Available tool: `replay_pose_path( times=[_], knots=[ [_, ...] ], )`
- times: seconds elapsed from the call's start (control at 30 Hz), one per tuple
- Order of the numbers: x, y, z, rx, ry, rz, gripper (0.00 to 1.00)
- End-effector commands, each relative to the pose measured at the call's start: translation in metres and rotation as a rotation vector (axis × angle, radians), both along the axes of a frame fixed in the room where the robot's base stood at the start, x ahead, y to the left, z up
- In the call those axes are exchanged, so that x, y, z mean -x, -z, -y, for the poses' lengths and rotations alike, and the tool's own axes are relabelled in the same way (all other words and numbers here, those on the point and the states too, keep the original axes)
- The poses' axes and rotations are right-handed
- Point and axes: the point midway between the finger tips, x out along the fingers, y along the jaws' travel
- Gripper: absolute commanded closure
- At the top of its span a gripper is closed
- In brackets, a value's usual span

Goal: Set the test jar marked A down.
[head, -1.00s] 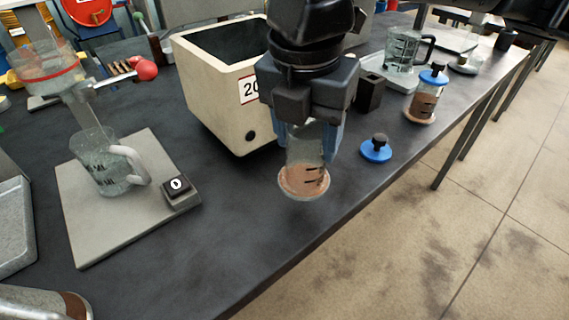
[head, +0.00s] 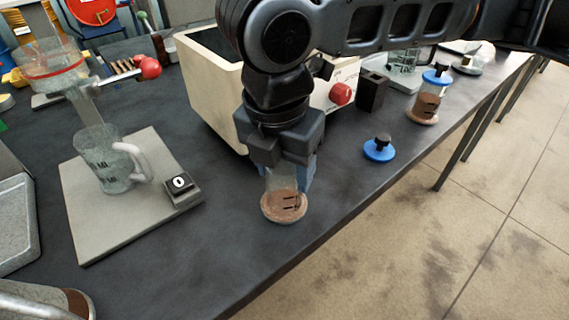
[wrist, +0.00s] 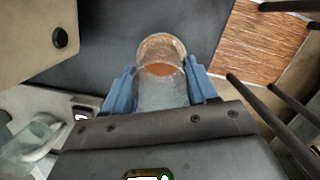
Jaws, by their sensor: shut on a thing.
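My gripper (head: 286,178) is shut on a clear test jar (head: 284,206) with brown contents in its lower part and dark marks on its side. The blue fingers stand on both sides of the jar in the wrist view (wrist: 162,90), where its round base (wrist: 162,47) points away from me. The jar looks upright, at or just above the dark bench (head: 230,270) near its front edge. I cannot tell whether it touches. No letter A is readable on it. A loose blue lid (head: 379,150) with a black knob lies on the bench to the right.
A cream bath (head: 206,88) with a red knob stands behind my gripper. A glass jug (head: 108,165) stands on a grey plate (head: 110,225) to the left. A blue-lidded jar (head: 426,103) and a dark block (head: 372,92) stand at the right. Bare bench lies left of the held jar.

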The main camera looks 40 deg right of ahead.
Motion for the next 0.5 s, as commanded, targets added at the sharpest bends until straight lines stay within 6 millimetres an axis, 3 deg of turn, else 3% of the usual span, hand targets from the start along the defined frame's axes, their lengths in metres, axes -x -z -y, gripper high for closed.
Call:
replay_pose_path(
  times=[0.03,0.07,0.3,0.5],
  knots=[
    [0.0001,0.0026,0.0,-0.001,0.0,-0.001,0.97],
    [0.0001,0.002,0.0001,0.0,0.0,-0.001,0.41],
    [0.0,0.0015,0.0002,0.0,0.0,0.0,0.18],
    [0.0,0.0014,0.0001,0.0,0.0,0.0,0.17]
  ],
)
